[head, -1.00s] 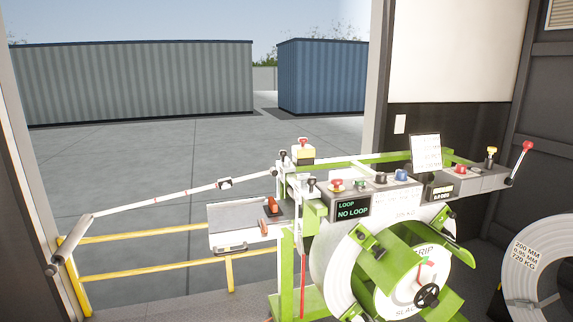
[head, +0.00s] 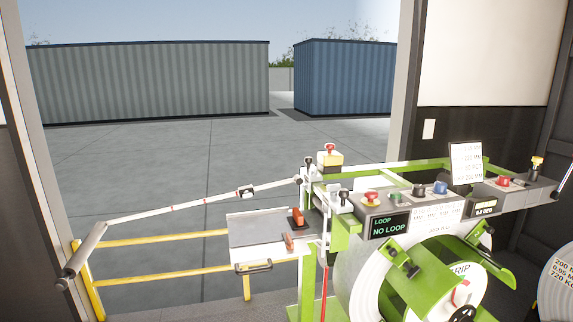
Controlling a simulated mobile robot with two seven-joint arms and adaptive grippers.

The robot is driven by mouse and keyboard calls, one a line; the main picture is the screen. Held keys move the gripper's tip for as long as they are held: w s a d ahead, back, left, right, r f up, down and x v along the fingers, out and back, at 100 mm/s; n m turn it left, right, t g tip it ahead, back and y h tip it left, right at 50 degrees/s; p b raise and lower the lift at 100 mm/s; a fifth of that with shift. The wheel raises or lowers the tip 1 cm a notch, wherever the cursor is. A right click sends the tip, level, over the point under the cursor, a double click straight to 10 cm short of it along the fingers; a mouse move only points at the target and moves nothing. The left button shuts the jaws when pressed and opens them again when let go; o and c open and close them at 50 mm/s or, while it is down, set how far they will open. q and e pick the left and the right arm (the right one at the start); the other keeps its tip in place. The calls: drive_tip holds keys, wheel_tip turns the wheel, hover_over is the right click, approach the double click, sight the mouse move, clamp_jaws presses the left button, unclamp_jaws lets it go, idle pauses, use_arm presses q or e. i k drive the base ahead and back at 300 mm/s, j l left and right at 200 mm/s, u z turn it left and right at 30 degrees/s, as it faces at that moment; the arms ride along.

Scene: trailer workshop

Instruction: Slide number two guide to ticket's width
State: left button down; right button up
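A green and white strip machine stands right of centre, with a white coil (head: 365,262) in it. A grey feed table (head: 262,228) juts from its left side. Two orange-red handled parts, perhaps guides, sit there: one upright (head: 297,217) at the table's right side, one lower (head: 288,242) near its front edge. I cannot read a number on either. A white ticket-like card (head: 465,163) stands on top of the machine; its small print is blurred, one line perhaps reading 200 MM. Neither of my grippers is in view.
A white rod (head: 190,205) with red marks and a black slider (head: 246,192) reaches left to a grey roller (head: 82,250). Yellow rails (head: 165,270) cross the doorway. A display (head: 389,226) reads NO LOOP. Another coil (head: 557,290) stands at right.

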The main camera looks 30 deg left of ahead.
sight(306, 172)
drive_tip(key=i+j, duration=0.2)
drive_tip(key=j, duration=0.15)
drive_tip(key=i+j, duration=0.15)
drive_tip(key=j, duration=0.2)
drive_tip(key=i+j+u, duration=0.1)
drive_tip(key=j, duration=0.25)
drive_tip(key=i, duration=0.1)
